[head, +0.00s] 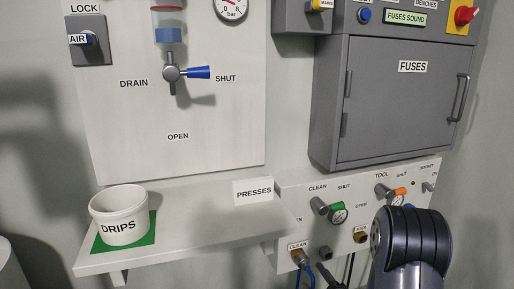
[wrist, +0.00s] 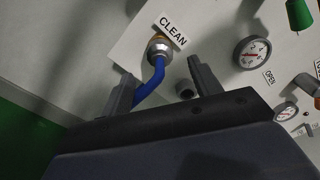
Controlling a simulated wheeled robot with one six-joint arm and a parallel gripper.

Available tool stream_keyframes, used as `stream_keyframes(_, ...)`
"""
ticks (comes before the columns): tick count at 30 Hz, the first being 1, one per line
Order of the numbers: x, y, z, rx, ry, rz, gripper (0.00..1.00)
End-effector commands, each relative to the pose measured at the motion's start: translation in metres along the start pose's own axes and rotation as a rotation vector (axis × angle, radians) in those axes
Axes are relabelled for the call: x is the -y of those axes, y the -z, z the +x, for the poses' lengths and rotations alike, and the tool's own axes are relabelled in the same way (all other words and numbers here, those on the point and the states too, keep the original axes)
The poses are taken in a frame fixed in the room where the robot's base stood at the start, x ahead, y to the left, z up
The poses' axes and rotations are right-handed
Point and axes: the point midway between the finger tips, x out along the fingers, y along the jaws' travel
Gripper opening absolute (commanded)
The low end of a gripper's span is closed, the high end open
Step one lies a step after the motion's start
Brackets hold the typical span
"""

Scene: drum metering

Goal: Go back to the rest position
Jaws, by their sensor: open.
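My gripper (wrist: 160,92) shows in the wrist view with its two fingers spread apart and nothing between them gripped. The blue hose (wrist: 152,82) on the brass fitting labelled CLEAN (wrist: 159,48) lies beyond the fingers, near the left one. I cannot tell how far off it is. In the head view, part of my dark arm stands at the lower right, and the fingers are hidden there. The CLEAN fitting (head: 299,257) with its blue hose is at the bottom of the panel.
A shelf (head: 190,215) holds a white DRIPS cup (head: 119,216) on a green mat and a PRESSES sign (head: 253,190). The grey FUSES cabinet (head: 395,110) hangs above, door shut.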

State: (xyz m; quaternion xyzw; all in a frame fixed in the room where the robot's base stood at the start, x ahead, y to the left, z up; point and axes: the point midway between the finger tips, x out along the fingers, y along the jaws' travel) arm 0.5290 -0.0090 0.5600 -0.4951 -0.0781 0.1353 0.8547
Motion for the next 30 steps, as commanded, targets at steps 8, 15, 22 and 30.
stream_keyframes(8, 0.001, 0.0, -0.051, -0.005, 0.001, 0.005, 0.6)
stream_keyframes(15, -0.002, -0.001, -0.002, 0.007, 0.001, -0.003, 0.6)
stream_keyframes(22, -0.002, 0.0, 0.043, 0.005, 0.002, -0.002, 0.6)
stream_keyframes(30, 0.001, 0.001, 0.029, -0.004, 0.0, 0.003, 0.6)
